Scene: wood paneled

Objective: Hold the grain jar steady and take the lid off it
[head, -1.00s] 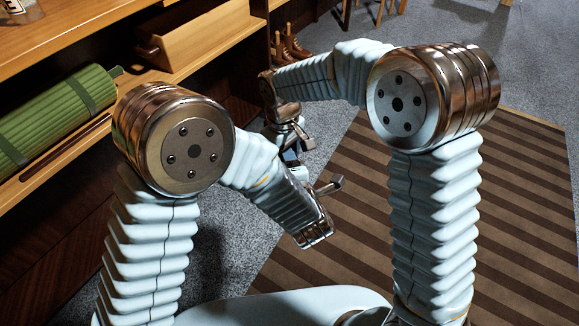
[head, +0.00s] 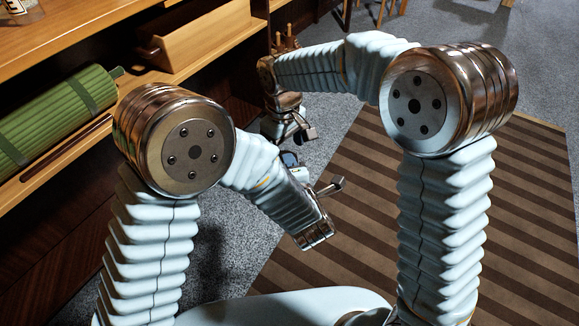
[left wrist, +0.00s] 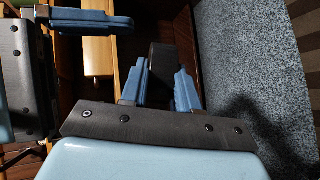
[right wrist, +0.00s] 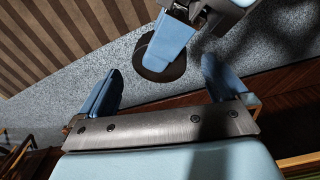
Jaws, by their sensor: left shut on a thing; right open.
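The grain jar shows as a dark block (left wrist: 162,64) between my left gripper's two blue fingers (left wrist: 158,92) in the left wrist view. My left gripper is shut on it. In the right wrist view the jar is a dark round shape (right wrist: 168,68), partly covered by a blue left finger. I cannot tell the lid from the body.
A wooden shelf unit (head: 60,45) runs along the left, with a green ribbed roll (head: 55,115) and a wooden box (head: 200,38) on it. A striped rug (head: 400,250) lies on the grey carpet at right, with open floor around.

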